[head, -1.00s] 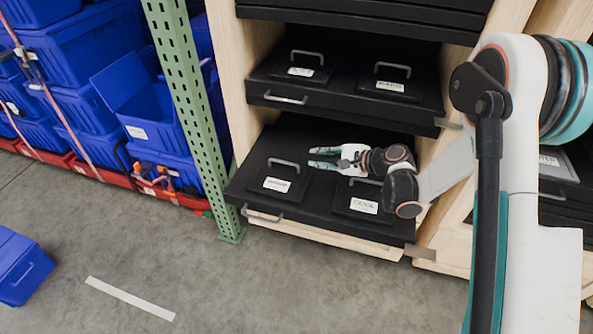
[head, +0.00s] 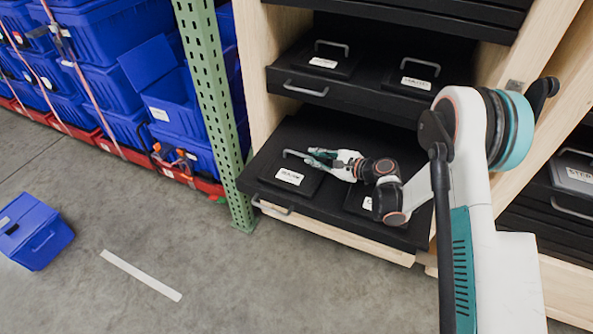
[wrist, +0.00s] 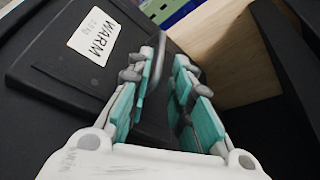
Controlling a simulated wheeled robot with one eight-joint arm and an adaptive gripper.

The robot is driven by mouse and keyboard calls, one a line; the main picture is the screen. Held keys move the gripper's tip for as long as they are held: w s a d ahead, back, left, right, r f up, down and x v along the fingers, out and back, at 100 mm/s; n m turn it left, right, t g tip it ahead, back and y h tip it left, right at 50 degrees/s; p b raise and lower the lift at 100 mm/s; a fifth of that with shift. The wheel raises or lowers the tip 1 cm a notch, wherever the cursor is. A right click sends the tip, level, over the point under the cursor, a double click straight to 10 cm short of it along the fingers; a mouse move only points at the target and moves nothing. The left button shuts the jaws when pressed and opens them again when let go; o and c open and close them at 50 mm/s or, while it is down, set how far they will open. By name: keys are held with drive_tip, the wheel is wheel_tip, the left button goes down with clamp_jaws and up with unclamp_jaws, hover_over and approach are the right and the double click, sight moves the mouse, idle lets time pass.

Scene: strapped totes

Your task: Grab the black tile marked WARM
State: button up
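The black tile marked WARM (wrist: 75,75) lies on the left of the pulled-out lower drawer; its white label reads clearly in the wrist view. In the head view the same tile (head: 272,172) shows its grey handle (head: 296,154) along the far side. My gripper (head: 318,156) is at the right end of that handle, with its fingers pointing left. In the wrist view my gripper (wrist: 163,72) is open, with a narrow gap between its teal-padded fingers.
A second labelled tile (head: 358,199) lies to the right in the same drawer, partly hidden by my arm. An upper drawer (head: 345,95) holds two more handled tiles. A green rack post (head: 212,100) and stacked blue totes (head: 180,110) stand left.

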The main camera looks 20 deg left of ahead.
sight(303, 155)
drive_tip(key=shift+b+x, duration=1.3)
drive_tip(key=shift+x, duration=1.45)
drive_tip(key=shift+c, duration=0.2)
clamp_jaws()
